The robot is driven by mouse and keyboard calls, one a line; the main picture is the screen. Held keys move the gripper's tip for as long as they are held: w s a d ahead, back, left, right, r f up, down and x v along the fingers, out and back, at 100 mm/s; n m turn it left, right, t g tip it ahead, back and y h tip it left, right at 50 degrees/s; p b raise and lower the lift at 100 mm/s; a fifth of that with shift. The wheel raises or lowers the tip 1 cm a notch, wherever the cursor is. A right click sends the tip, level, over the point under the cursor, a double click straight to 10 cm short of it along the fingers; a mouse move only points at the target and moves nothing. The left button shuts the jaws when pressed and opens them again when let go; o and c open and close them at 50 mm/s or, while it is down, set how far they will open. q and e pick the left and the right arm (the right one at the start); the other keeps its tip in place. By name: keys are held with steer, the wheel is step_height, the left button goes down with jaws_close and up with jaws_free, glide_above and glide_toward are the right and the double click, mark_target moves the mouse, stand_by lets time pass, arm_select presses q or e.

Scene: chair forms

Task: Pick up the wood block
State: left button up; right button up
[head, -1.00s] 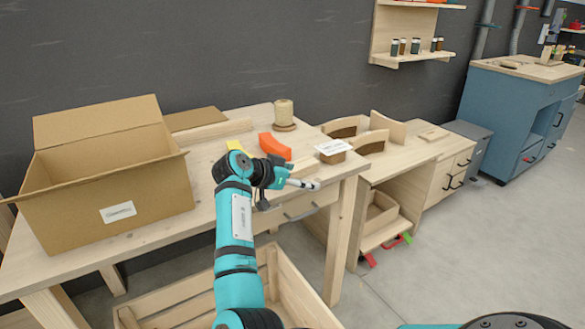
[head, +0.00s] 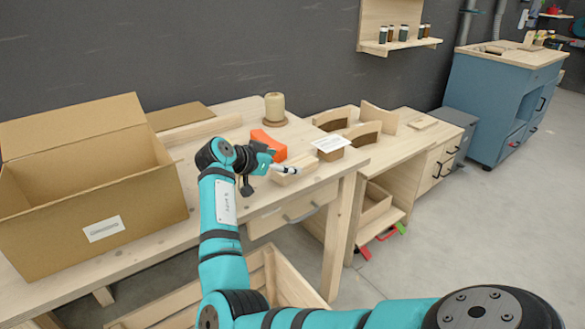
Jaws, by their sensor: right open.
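A pale wood block (head: 303,171) lies on the workbench near its front right edge, partly hidden by my right gripper. My right gripper (head: 285,169) is open. Its fingers point right and reach over the near left part of the block; I cannot tell whether they touch it. My left gripper is not in view.
An orange object (head: 268,146) lies just behind the gripper, and a small block with a white sheet on it (head: 331,145) stands to the right. A spool (head: 274,107) is at the back. An open cardboard box (head: 85,240) fills the bench's left. A wooden crate (head: 285,278) sits below.

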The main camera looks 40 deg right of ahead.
mark_target(295, 163)
steer(key=shift+d+f, duration=0.2)
steer(key=shift+d, duration=0.35)
steer(key=x, duration=0.4)
steer(key=shift+s+d+f, duration=0.1)
steer(key=shift+d, duration=0.15)
steer(key=shift+a, duration=0.1)
steer(key=c, duration=1.4)
